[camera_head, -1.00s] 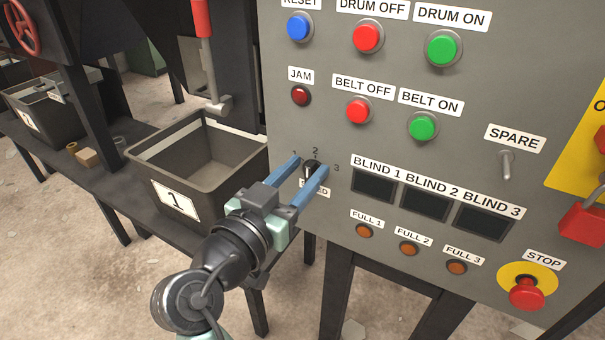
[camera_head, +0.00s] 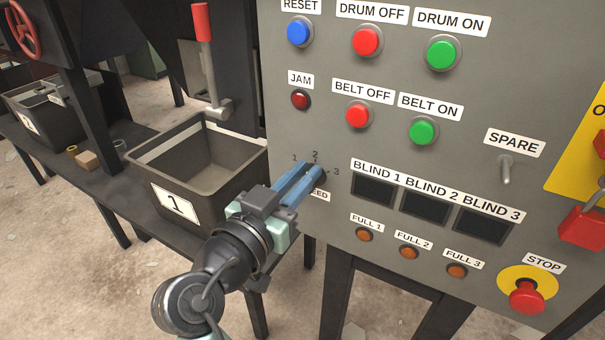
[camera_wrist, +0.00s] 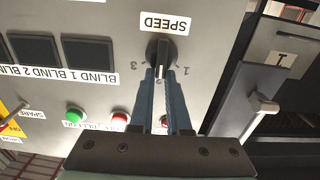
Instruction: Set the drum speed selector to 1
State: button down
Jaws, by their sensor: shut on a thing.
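The drum speed selector (camera_wrist: 158,47) is a dark round knob with a pale pointer line, beside the SPEED label (camera_wrist: 166,24) on the grey panel. In the upside-down wrist view its pointer runs down between the printed 3 and 1, so it appears to face the 2. My gripper (camera_head: 307,176) is shut on the knob's grip; its blue fingers also show in the wrist view (camera_wrist: 161,74). In the head view the fingers hide most of the knob, while the numerals 1, 2 and 3 still show around it.
The blind displays (camera_head: 425,207) and orange FULL lamps (camera_head: 409,252) are right of my gripper. The BELT OFF button (camera_head: 358,115) and JAM lamp (camera_head: 300,99) are above. A bin marked 1 (camera_head: 176,203) stands close on the left, below a red-handled lever (camera_head: 202,24).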

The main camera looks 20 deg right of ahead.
jog(key=n+p, duration=0.2)
jog(key=n, duration=0.1)
jog(key=shift+w+a+r, duration=0.1)
jog(key=shift+w+a, duration=0.1)
jog(key=shift+w+a+f+n+p, duration=0.2)
jog(key=shift+n+p, duration=0.85)
jog(key=shift+n, duration=0.4)
jog(key=shift+w+a+f+n+p, duration=0.15)
jog(key=shift+f+n+p, duration=0.1)
jog(key=shift+n+p, duration=1.05)
jog(key=shift+w+a+f+n+p, duration=0.1)
jog(key=shift+w+f+n+p, duration=0.1)
jog(key=shift+n+p, duration=1.05)
jog(key=shift+n+b, duration=0.4)
jog(key=shift+n, duration=0.1)
jog(key=c, duration=0.9)
grip_release()
jog(key=p+v, duration=0.1)
jog(key=v, duration=1.2)
jog(key=shift+d+p, duration=0.1)
jog(key=shift+p, duration=0.25)
